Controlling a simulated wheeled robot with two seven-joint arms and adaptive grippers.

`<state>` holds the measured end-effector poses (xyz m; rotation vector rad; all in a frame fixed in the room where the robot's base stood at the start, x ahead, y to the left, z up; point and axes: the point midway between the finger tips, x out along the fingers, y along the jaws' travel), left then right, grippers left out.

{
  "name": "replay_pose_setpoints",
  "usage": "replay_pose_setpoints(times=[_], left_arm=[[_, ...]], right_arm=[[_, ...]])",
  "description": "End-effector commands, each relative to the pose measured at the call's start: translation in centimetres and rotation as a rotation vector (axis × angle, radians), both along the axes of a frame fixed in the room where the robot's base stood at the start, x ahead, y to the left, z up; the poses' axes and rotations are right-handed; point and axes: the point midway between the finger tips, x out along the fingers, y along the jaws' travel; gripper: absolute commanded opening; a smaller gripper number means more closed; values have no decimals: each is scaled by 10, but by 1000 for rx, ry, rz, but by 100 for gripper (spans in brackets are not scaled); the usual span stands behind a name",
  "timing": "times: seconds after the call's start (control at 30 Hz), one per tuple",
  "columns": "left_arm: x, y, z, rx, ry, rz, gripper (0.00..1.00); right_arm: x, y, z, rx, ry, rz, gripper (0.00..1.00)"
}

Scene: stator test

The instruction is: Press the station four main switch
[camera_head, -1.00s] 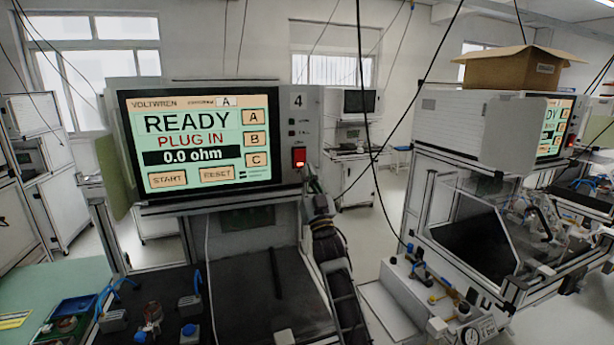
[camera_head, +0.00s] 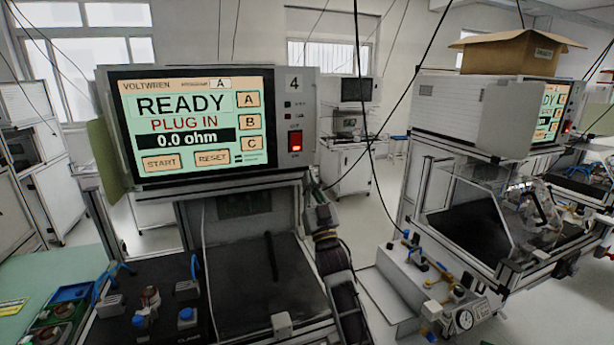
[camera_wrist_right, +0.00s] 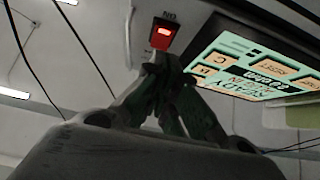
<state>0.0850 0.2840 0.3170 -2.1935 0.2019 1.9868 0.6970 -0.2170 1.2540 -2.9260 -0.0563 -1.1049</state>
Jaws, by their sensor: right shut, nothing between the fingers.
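The station four main switch (camera_head: 295,141) is a red rocker on the right side of the panel marked 4, with its lower part lit. It also shows in the right wrist view (camera_wrist_right: 162,34), still glowing. My right gripper (camera_head: 311,180) is below and slightly right of the switch in the head view. In the right wrist view its fingertips (camera_wrist_right: 160,62) meet just below the switch in the picture, shut and empty. A gap shows between fingertips and switch. The station four screen (camera_head: 188,122) reads READY, PLUG IN, 0.0 ohm. My left gripper is not in view.
The dark work surface (camera_head: 245,285) lies below the panel, with small fixtures and blue-handled parts at its left. A neighbouring station (camera_head: 450,115) with a cardboard box (camera_head: 513,50) on top stands at the right. Hanging cables (camera_head: 362,90) cross the room behind.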

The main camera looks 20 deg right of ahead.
Motion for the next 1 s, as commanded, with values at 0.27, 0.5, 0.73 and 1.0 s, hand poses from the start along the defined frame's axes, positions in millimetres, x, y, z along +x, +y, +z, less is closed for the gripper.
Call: replay_pose_setpoints(times=[0.27,0.5,0.73,1.0], left_arm=[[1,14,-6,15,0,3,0],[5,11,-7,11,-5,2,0],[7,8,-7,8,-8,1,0],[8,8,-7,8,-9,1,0]], right_arm=[[-15,0,-19,-1,0,-1,0],[-19,-1,-24,0,0,0,0],[-19,-1,-23,0,0,0,0],[-19,-1,-23,0,0,0,0]])
